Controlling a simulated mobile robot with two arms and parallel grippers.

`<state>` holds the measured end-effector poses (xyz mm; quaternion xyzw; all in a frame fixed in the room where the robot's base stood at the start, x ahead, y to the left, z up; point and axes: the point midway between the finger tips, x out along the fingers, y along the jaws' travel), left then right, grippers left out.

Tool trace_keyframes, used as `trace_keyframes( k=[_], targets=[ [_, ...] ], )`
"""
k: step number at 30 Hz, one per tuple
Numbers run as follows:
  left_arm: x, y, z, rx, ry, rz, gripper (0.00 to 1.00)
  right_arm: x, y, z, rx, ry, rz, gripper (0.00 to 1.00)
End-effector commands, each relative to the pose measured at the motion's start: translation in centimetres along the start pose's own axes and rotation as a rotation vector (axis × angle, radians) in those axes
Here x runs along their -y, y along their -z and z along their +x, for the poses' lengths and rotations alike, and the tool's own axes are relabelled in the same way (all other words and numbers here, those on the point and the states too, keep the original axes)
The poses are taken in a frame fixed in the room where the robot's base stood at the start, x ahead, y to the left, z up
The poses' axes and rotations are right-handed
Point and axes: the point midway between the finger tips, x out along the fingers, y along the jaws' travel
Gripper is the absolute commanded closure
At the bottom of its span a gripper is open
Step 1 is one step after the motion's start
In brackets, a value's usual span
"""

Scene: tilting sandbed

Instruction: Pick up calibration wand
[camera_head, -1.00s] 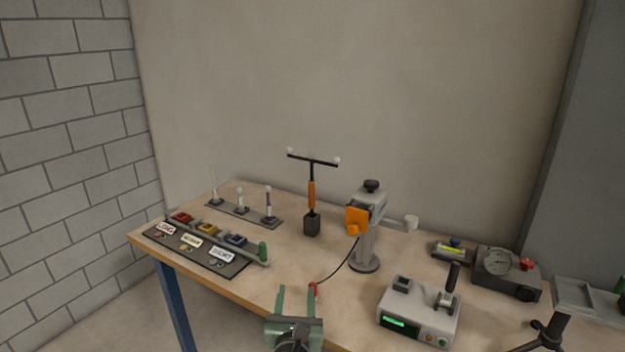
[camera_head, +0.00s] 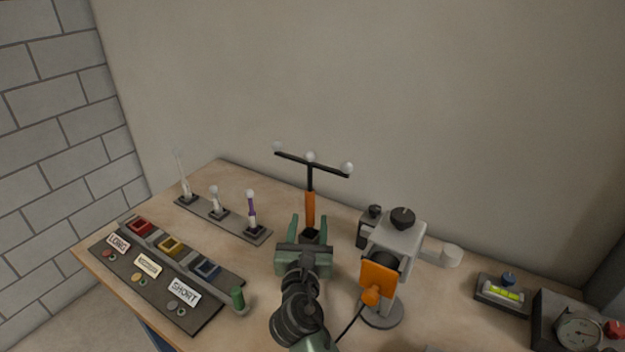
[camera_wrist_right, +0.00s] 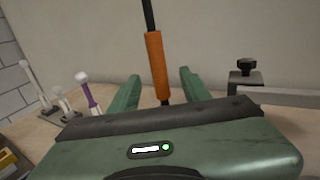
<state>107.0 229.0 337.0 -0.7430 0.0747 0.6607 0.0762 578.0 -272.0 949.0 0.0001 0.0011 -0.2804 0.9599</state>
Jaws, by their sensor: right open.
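The calibration wand (camera_head: 310,205) stands upright in a dark holder on the table, with an orange grip and a black T-bar carrying white balls. My right gripper (camera_head: 309,223) is open and low at the wand, in front of its holder, which it mostly hides. In the right wrist view the orange grip (camera_wrist_right: 157,65) rises between the two green fingers (camera_wrist_right: 158,85), with gaps on both sides. I cannot tell how deep the wand sits between the fingers. My left gripper is not in view.
A grey stand with an orange plate (camera_head: 379,280) is close on the right. A rack of small probes (camera_head: 222,219) and a labelled tray (camera_head: 150,285) are on the left. A level (camera_head: 503,292) and a dial gauge (camera_head: 578,330) are at far right.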

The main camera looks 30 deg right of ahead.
Motion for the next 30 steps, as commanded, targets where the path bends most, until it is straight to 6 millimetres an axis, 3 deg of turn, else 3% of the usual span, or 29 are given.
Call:
trace_keyframes(
  k=[3,7,19,28,30],
  targets=[
    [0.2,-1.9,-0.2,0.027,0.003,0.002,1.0,0.0,0.0,0.5,0.0,0.0,0.0,0.53],
    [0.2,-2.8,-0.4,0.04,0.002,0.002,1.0,-0.1,-0.1,2.0,0.002,0.0,-0.001,0.53],
    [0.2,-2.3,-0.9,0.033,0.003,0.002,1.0,-0.2,-0.3,7.2,0.001,-0.001,0.0,0.53],
    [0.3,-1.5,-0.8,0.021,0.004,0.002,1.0,-0.1,-0.2,7.8,0.0,0.0,0.001,0.53],
    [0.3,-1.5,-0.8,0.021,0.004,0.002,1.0,-0.1,-0.2,7.8,0.0,0.0,0.0,0.7]
  ],
)
